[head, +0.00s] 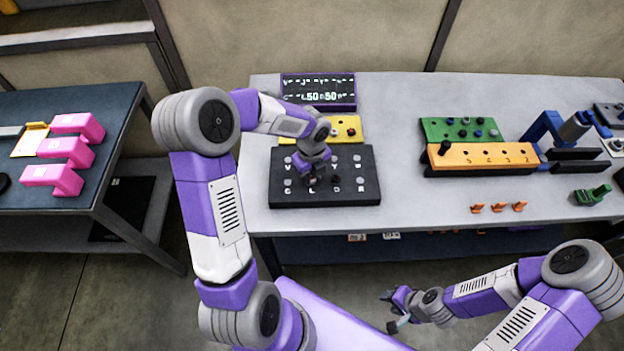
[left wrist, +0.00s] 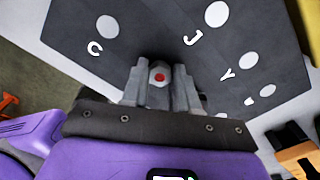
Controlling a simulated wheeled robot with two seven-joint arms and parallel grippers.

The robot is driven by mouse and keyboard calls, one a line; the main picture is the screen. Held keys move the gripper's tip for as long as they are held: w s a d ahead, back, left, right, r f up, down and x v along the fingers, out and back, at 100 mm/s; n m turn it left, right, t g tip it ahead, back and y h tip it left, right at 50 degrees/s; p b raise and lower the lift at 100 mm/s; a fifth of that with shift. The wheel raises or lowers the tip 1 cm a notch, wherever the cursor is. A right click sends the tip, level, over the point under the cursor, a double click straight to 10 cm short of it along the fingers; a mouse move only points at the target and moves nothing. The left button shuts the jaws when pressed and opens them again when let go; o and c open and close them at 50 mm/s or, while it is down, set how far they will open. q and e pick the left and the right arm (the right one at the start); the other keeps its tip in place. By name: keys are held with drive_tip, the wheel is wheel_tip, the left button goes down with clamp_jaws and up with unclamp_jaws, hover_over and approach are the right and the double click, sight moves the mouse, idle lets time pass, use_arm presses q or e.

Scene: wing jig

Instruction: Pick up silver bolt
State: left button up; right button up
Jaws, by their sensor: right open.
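A black board (head: 325,200) with lettered positions lies on the grey table. Round silver spots, which may be bolt heads, sit beside its letters; one is at the lower left (head: 288,182), and pale discs show in the left wrist view, one by the letter C (left wrist: 107,26). My left gripper (head: 314,178) points down at the middle of the board. In the left wrist view its fingers (left wrist: 160,88) have a grey piece with a red dot between them; I cannot tell whether this is a held bolt. My right gripper (head: 392,312) is open, in front of the table.
A yellow block (head: 348,128) and a dark display (head: 318,92) stand behind the board. Green (head: 462,131) and orange (head: 480,157) blocks stand to the right. Orange clips (head: 498,208) lie near the front edge. Table between black board and orange block is clear.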

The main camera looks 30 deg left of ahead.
sight(312, 178)
use_arm(q)
clamp_jaws()
wheel_tip(312, 178, up, 10)
drive_tip(key=p, duration=0.2)
idle(0.6)
